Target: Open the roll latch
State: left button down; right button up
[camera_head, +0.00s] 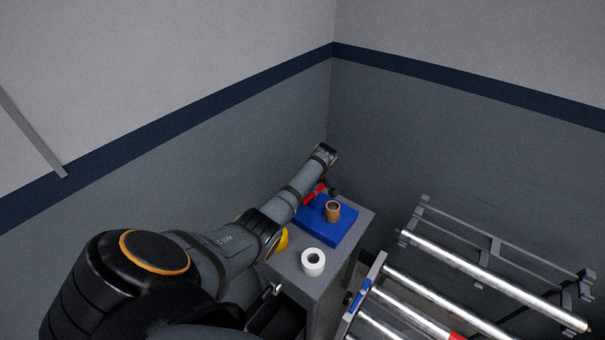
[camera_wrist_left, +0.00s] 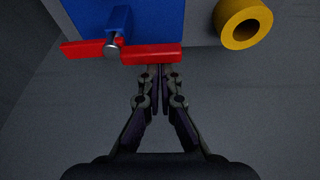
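The roll latch shows in the left wrist view as a red bar (camera_wrist_left: 151,55) with a round silver pin (camera_wrist_left: 111,47) and a short blue piece, set against a blue board (camera_wrist_left: 160,20). In the head view its red part (camera_head: 315,192) shows at the back of the blue board (camera_head: 325,232), partly hidden by my left arm. My left gripper (camera_wrist_left: 161,72) has its fingers close together and looks shut. Its tips are at the lower edge of the red bar, right of the pin; whether they touch it is not clear. My right gripper is not in view.
A brown cup (camera_head: 333,213) stands on the blue board. A white roll (camera_head: 313,262) and a yellow ring (camera_wrist_left: 243,22), partly hidden in the head view, are on the grey table (camera_head: 356,222). Metal rollers (camera_head: 480,280) lie at the right; walls stand close behind.

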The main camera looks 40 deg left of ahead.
pick_arm(q)
notch_tip(320, 180, up, 9)
jog(key=b, duration=0.1)
jog(key=shift+a+r, duration=0.15)
jog(key=shift+a, duration=0.3)
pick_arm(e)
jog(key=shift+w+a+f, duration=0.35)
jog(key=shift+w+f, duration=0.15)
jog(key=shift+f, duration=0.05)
pick_arm(q)
jog(key=shift+d, duration=0.1)
